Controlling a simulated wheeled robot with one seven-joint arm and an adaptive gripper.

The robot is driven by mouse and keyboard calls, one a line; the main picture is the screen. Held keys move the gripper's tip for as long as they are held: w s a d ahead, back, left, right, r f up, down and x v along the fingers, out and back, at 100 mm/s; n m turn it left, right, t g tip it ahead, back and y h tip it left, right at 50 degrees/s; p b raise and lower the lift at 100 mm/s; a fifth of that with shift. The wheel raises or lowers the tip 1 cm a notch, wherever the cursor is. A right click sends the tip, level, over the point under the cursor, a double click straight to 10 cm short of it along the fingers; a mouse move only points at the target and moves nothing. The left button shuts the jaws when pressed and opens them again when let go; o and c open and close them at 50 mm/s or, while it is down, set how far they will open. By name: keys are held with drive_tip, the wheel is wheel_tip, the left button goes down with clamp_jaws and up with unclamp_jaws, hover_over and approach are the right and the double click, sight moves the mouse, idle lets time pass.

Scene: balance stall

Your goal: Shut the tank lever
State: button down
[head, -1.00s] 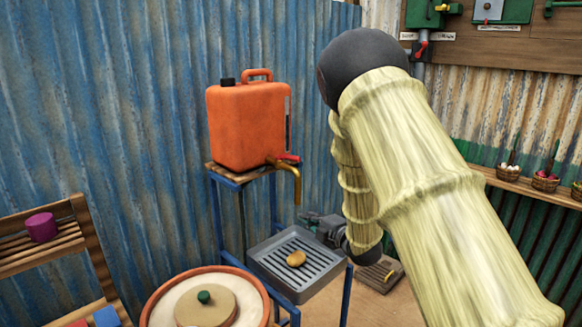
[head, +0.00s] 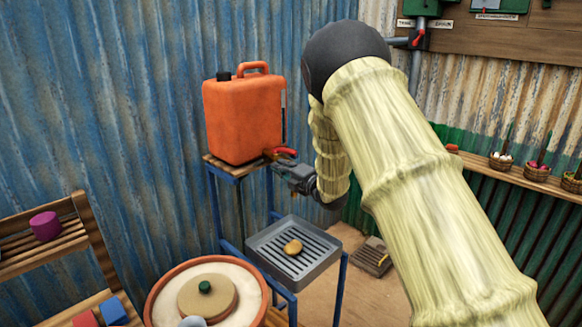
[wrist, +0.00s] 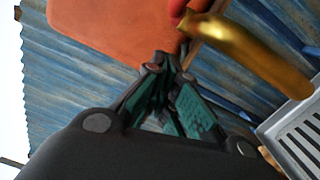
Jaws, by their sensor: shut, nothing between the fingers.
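The orange tank (head: 242,118) stands on a small wooden shelf of a blue stand, against the blue wall. Its red lever (head: 281,151) shows at the tank's lower right, partly behind my gripper (head: 276,163). My gripper is shut and empty, close to the lever and the brass spout. In the wrist view the shut fingertips (wrist: 168,60) are just left of the brass spout (wrist: 250,52), with a bit of the red lever (wrist: 178,6) at the top edge. I cannot tell whether the fingers touch the lever or spout.
A grey slatted tray (head: 262,247) with a yellow-brown lump (head: 293,247) sits below the spout. A round orange-rimmed tub (head: 160,287) is in front, and a wooden rack (head: 85,215) with coloured blocks stands at left. Baskets (head: 501,162) line a shelf at right.

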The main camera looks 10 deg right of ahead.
sight(285, 152)
drive_tip(key=w+d+p, duration=0.2)
drive_tip(key=w, duration=0.1)
drive_tip(key=shift+d+r, duration=0.35)
